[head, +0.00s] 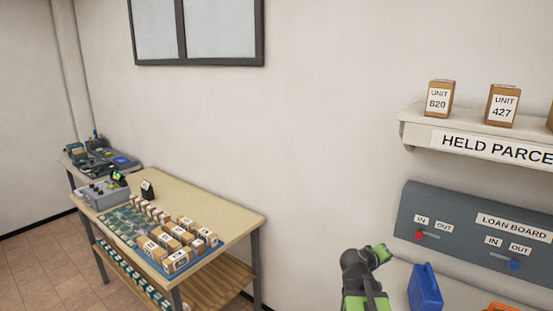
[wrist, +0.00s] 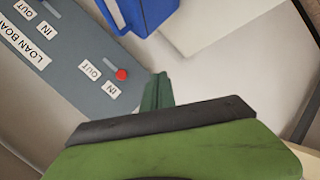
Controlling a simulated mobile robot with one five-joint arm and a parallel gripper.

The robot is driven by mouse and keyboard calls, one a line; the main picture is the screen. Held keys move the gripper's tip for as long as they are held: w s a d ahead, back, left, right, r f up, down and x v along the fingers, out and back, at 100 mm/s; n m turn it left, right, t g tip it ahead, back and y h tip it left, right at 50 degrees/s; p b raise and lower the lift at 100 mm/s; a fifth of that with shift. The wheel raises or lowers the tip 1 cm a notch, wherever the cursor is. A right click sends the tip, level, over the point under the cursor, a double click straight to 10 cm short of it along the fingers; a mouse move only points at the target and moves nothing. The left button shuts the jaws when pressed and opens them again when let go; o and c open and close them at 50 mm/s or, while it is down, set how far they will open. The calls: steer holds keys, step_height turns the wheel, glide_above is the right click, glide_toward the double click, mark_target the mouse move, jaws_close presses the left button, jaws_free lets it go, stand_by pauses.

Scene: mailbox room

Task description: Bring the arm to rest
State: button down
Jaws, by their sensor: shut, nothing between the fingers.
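My gripper shows in the wrist view (wrist: 157,90) as dark green fingers held together, with nothing between them. In the head view my arm, black and bright green, rises from the bottom edge right of centre, with the gripper end (head: 382,252) near its top. It is in front of the wall, left of the grey loan board (head: 450,225). The wrist view is turned, and the loan board (wrist: 75,60) with its red knob (wrist: 122,74) lies to the left of the fingers. The gripper appears apart from the board.
A blue box (head: 425,288) stands right of my arm, and an orange thing (head: 502,307) is cut off below. A held-parcels shelf (head: 420,123) carries boxes above the board. A table (head: 235,213) with small parcels stands at left. The wall between is bare.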

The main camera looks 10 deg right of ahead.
steer(key=a+f+y+b, duration=0.1)
steer(key=a+f+y, duration=0.1)
steer(key=a+f, duration=0.35)
steer(key=a+f+y+b, duration=0.1)
steer(key=a+f+y, duration=0.15)
steer(key=a, duration=0.55)
steer(key=s+a+f+g+y, duration=0.3)
steer(key=s+a, duration=0.2)
steer(key=a, duration=0.4)
steer(key=s+a+f+g+y, duration=0.3)
steer(key=s+a, duration=0.3)
steer(key=a, duration=0.3)
steer(key=shift+a+f+m, duration=0.3)
steer(key=shift+f+m, duration=0.1)
steer(key=shift+f, duration=0.35)
